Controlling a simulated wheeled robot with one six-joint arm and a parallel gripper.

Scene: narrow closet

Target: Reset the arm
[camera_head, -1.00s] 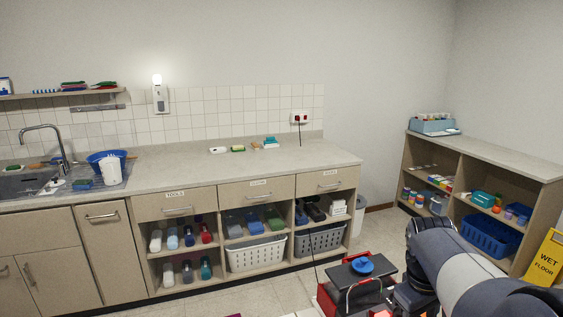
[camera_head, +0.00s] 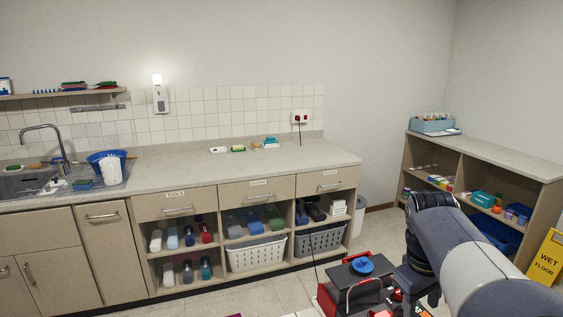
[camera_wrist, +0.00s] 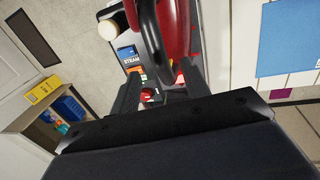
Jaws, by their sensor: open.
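My arm shows at the lower right of the head view, bent at an elbow; the gripper's fingers are not clear there. In the wrist view my gripper (camera_wrist: 158,92) is open, its two dark fingers pointing away from the camera. Beyond the fingers is a red machine (camera_wrist: 178,25) with a dark curved handle and a blue label reading STEAM. I cannot tell if the fingers touch it; nothing is seen held. In the head view the red and black machine (camera_head: 345,290) stands on the floor with a blue round cap on top.
A counter (camera_head: 230,168) with a sink and open shelves runs along the back wall. A low shelf unit (camera_head: 490,160) stands at the right, with a yellow wet floor sign (camera_head: 545,258) before it. Floor (camera_head: 390,228) shows clear between counter and shelf unit.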

